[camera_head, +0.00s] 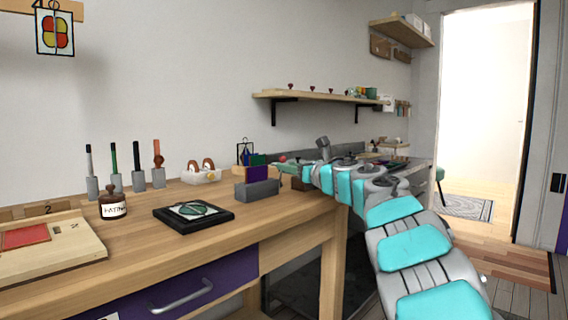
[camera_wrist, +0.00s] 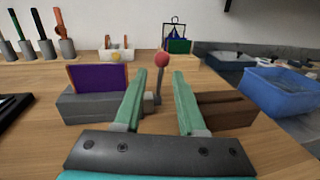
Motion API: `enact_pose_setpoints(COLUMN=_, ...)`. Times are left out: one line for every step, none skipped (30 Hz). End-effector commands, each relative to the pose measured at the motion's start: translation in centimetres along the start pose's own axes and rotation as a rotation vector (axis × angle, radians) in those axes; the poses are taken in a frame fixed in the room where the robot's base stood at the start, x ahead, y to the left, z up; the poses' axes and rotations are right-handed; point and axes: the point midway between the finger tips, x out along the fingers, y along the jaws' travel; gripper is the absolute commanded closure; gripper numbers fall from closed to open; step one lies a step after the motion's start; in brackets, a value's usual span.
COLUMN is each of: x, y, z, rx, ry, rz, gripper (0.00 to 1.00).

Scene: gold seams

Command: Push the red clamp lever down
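The red clamp lever (camera_wrist: 159,84) stands upright in the wrist view, a grey stem with a red ball on top. Its red ball also shows in the head view (camera_head: 283,158). The clamp has a grey block (camera_wrist: 88,108) on the left, with a purple panel (camera_wrist: 98,76) standing in it, and a brown block (camera_wrist: 226,106) on the right. My gripper (camera_wrist: 159,74) is open, its two green fingers apart. The lever shows in the gap between them; I cannot tell whether they touch it. The fingers hide part of the clamp.
On the bench are a black tray (camera_head: 226,223) with a green piece, a patina bottle (camera_head: 111,206) and several upright tools at the left. A white holder (camera_wrist: 120,54) stands behind the clamp. A blue bin (camera_wrist: 282,92) is at the right in the wrist view.

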Motion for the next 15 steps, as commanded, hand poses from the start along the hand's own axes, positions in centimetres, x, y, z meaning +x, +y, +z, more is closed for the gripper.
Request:
enact_pose_setpoints(x=0.7, y=-0.1, z=0.1, rx=0.003, ry=0.002, rz=0.001, gripper=0.6)
enact_pose_setpoints(x=1.1, y=-0.1, z=0.1, rx=0.004, ry=0.001, rz=0.0, gripper=0.6)
enact_pose_setpoints(x=1.6, y=-0.1, z=0.1, rx=0.004, ry=-0.001, rz=-0.001, gripper=0.6)
enact_pose_setpoints(x=1.9, y=-0.1, z=0.2, rx=0.002, ry=-0.002, rz=-0.001, gripper=0.6)
enact_pose_setpoints(x=2.2, y=0.0, z=0.3, rx=0.002, ry=-0.002, rz=0.0, gripper=0.6)
enact_pose_setpoints(x=2.6, y=0.0, z=0.3, rx=0.003, ry=-0.002, rz=0.0, gripper=0.6)
enact_pose_setpoints(x=2.8, y=0.0, z=0.2, rx=0.003, ry=-0.001, rz=-0.001, gripper=0.6)
enact_pose_setpoints(x=3.0, y=-0.1, z=0.2, rx=0.003, ry=0.0, rz=-0.001, gripper=0.6)
enact_pose_setpoints(x=3.3, y=-0.1, z=0.1, rx=0.004, ry=0.001, rz=-0.001, gripper=0.6)
enact_pose_setpoints(x=3.5, y=-0.1, z=0.1, rx=0.004, ry=0.001, rz=-0.001, gripper=0.6)
enact_pose_setpoints(x=3.7, y=-0.1, z=0.0, rx=0.005, ry=0.001, rz=-0.001, gripper=0.6)
enact_pose_setpoints(x=3.9, y=-0.1, z=0.0, rx=0.005, ry=0.001, rz=-0.002, gripper=0.6)
enact_pose_setpoints(x=4.0, y=-0.1, z=0.0, rx=0.005, ry=0.001, rz=-0.002, gripper=0.6)
enact_pose_setpoints(x=4.1, y=-0.1, z=0.0, rx=0.004, ry=0.0, rz=-0.002, gripper=0.6)
enact_pose_setpoints(x=4.2, y=-0.1, z=0.0, rx=0.004, ry=0.0, rz=-0.002, gripper=0.6)
